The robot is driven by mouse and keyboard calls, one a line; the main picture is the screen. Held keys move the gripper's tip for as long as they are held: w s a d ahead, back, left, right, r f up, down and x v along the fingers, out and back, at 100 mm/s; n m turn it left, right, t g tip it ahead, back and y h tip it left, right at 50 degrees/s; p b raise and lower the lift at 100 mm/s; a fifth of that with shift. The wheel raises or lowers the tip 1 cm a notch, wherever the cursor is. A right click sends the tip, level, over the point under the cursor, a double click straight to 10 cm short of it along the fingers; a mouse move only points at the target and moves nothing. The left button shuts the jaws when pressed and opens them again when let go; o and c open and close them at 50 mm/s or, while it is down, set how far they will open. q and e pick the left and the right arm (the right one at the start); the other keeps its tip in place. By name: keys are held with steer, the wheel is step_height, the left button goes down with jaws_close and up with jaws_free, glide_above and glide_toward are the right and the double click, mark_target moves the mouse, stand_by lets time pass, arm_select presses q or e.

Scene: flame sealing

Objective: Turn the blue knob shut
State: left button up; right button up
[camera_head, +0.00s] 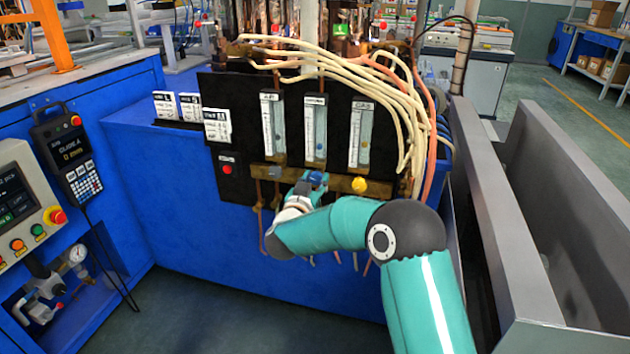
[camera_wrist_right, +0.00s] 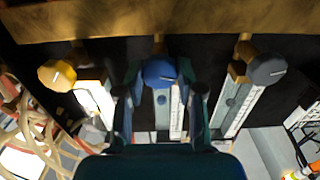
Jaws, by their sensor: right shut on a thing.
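The blue knob (camera_wrist_right: 158,73) sits on the brass bar (camera_wrist_right: 120,22) between a yellow knob (camera_wrist_right: 57,74) and a grey knob (camera_wrist_right: 266,69) in the right wrist view. My right gripper (camera_wrist_right: 160,85) has one finger on each side of the blue knob and is shut on it. In the head view the right gripper (camera_head: 315,180) is at the middle of the brass bar (camera_head: 340,183), below the middle flowmeter (camera_head: 315,130). The blue knob is mostly covered there by the gripper. My left gripper is in neither view.
The yellow knob (camera_head: 359,185) is close to the right of my gripper. Cream hoses (camera_head: 395,90) hang over the black panel's right side. A grey metal trough (camera_head: 500,200) stands to the right. A red button (camera_head: 227,170) is on the panel's left.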

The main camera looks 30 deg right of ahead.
stand_by(0.3)
steer(key=m+b, duration=0.3)
steer(key=shift+f+m, duration=0.15)
steer(key=shift+m, duration=0.15)
steer(key=m+b, duration=0.3)
steer(key=shift+m, duration=0.3)
steer(key=m+b, duration=0.4)
steer(key=shift+f, duration=0.15)
steer(key=shift+s+m+b, duration=0.1)
steer(key=shift+m+b, duration=0.9)
steer(key=shift+m, duration=0.7)
steer(key=o, duration=1.1)
steer(key=shift+d, duration=0.1)
